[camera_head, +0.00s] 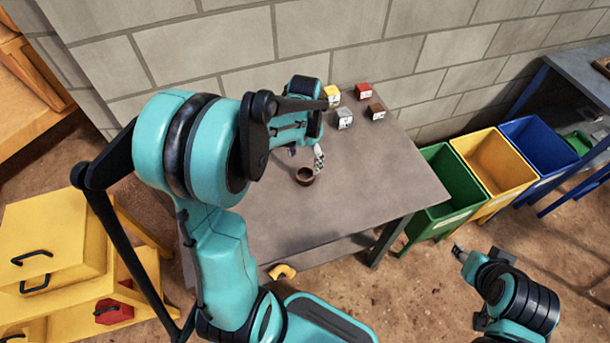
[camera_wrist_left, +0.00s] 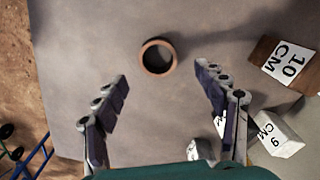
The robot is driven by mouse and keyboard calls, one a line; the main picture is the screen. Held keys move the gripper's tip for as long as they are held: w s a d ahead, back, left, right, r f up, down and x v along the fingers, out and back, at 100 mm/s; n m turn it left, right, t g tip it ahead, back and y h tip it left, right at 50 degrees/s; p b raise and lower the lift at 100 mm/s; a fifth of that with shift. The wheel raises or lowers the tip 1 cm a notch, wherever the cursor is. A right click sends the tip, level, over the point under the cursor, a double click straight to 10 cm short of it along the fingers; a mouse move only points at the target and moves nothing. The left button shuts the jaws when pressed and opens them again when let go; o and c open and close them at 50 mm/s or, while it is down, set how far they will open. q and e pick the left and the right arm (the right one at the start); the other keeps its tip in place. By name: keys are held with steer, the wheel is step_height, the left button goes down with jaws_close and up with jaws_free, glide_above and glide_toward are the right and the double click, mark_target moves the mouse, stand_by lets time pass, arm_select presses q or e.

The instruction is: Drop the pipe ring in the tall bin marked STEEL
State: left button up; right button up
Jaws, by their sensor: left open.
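The pipe ring (camera_head: 305,176) is a small brown ring lying flat on the grey table. In the left wrist view the ring (camera_wrist_left: 158,57) shows a little beyond my fingertips, between their lines. My left gripper (camera_head: 306,157) is open and empty, its fingers (camera_wrist_left: 162,78) spread wide on either side, not touching the ring. My right gripper (camera_head: 459,252) is low at the right, away from the table; its jaw state is unclear. Tall bins stand right of the table: green (camera_head: 433,221), yellow (camera_head: 483,208) and blue (camera_head: 551,168). I cannot read STEEL on any of them.
The table (camera_head: 270,215) is clear around the ring. Cubes stand at its back: yellow (camera_head: 331,94), red (camera_head: 362,90), grey (camera_head: 344,119) and brown (camera_head: 376,112). A block wall (camera_head: 340,45) is behind. A yellow bent pipe (camera_head: 282,271) lies below the table's front edge.

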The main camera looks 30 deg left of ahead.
mark_target(306, 178)
arm_select(q)
steer(key=f+b, duration=0.3)
steer(key=f, duration=0.4)
steer(key=shift+d, duration=0.2)
steer(key=c, duration=1.5)
steer(key=shift+r, duration=0.1)
steer(key=shift+c, duration=0.2)
steer(key=shift+r, duration=0.1)
